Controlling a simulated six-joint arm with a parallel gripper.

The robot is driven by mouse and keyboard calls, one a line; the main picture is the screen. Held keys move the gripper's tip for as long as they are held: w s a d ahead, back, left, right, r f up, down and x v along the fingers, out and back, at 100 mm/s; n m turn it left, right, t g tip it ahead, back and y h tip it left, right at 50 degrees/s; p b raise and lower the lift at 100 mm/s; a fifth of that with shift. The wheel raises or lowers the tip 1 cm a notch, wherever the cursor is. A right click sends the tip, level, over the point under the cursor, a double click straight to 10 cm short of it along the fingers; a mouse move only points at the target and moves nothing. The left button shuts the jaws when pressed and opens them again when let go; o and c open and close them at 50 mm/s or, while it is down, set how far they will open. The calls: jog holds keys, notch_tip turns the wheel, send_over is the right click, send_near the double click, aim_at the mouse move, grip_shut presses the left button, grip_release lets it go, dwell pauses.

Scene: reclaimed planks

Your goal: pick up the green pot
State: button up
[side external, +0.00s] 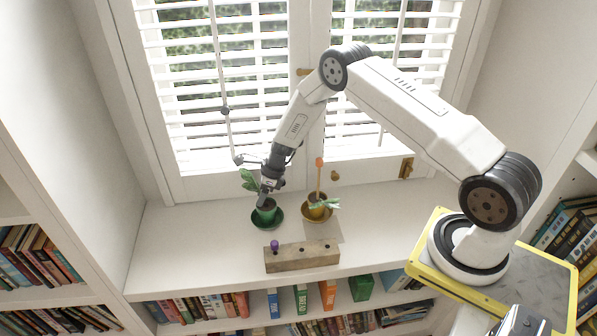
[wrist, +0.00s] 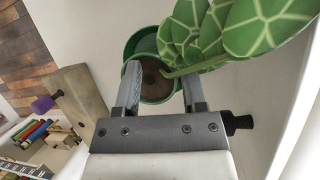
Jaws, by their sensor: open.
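The green pot (side external: 266,213) stands on a dark green saucer (side external: 254,222) on the white sill, with a leafy plant (side external: 249,180) in it. My gripper (side external: 268,197) points down at the pot from above. In the wrist view, my gripper (wrist: 162,80) is open, with one finger on each side of the green pot (wrist: 158,99) and its brown soil. I cannot tell whether the fingers touch the pot. Large patterned leaves (wrist: 225,30) hang over the right finger's side.
A yellow pot (side external: 317,211) with a drooping plant and an orange-tipped stick stands close to the right. A wooden block (side external: 303,256) with holes and a purple knob (side external: 274,245) lies in front. The window blinds (side external: 200,90) are behind. The sill's left is clear.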

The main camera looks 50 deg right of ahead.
dwell(0.3)
grip_shut()
dwell(1.3)
